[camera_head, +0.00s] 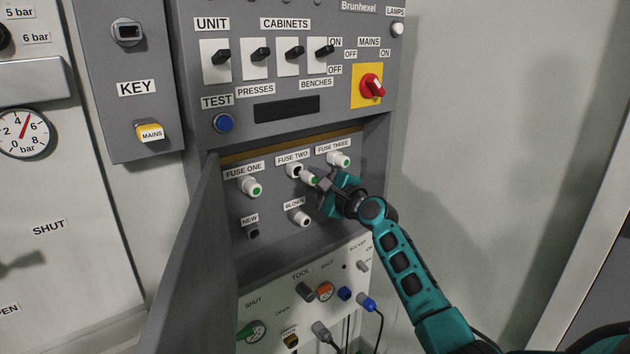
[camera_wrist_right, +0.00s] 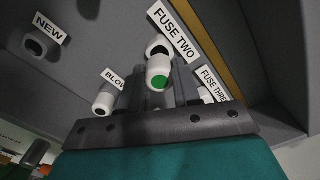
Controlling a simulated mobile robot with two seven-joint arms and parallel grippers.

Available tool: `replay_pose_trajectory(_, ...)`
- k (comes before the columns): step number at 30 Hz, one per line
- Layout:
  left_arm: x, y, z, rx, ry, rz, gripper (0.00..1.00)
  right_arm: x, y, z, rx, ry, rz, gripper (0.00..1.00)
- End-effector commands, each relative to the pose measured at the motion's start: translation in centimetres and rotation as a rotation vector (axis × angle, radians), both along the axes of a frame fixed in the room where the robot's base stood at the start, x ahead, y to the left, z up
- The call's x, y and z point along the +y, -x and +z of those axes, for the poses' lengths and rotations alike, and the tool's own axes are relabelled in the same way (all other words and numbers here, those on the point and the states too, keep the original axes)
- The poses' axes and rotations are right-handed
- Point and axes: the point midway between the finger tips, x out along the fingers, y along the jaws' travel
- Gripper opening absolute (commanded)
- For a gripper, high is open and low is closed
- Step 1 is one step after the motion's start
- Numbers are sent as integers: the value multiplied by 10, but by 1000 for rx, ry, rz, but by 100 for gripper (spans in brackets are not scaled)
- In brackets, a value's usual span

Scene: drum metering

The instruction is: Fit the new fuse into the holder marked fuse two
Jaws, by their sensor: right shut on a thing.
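My right gripper (camera_head: 319,183) is shut on a white fuse with a green end (camera_head: 309,178). The same fuse shows between the fingers in the wrist view (camera_wrist_right: 159,70). The holder marked fuse two (camera_head: 293,170) has a dark opening, just left of the held fuse. In the wrist view this holder (camera_wrist_right: 156,46) shows a white rim and black mouth right behind the fuse, slightly offset in the picture. Whether the fuse touches the holder I cannot tell. The holder marked new (camera_head: 253,233) shows a dark mouth. My left gripper is not in view.
Green-ended fuses sit at fuse one (camera_head: 250,186) and fuse three (camera_head: 339,160), either side. A white piece with a dark end (camera_head: 300,217) is at the blown label below. The open grey door (camera_head: 190,262) bounds the recess on the left. Switches are above.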

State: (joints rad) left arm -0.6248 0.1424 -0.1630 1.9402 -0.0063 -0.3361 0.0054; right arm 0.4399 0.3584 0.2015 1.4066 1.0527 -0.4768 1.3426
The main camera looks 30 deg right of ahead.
Motion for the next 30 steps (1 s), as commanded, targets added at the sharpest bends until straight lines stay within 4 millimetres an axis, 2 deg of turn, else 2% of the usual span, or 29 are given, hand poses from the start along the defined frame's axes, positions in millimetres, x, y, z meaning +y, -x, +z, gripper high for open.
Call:
replay_pose_trajectory(10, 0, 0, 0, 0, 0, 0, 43, 0, -1, 0, -1, -1, 0, 0)
replay_pose_trajectory(30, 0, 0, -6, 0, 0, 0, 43, 1, -17, 0, -1, -1, 0, 0)
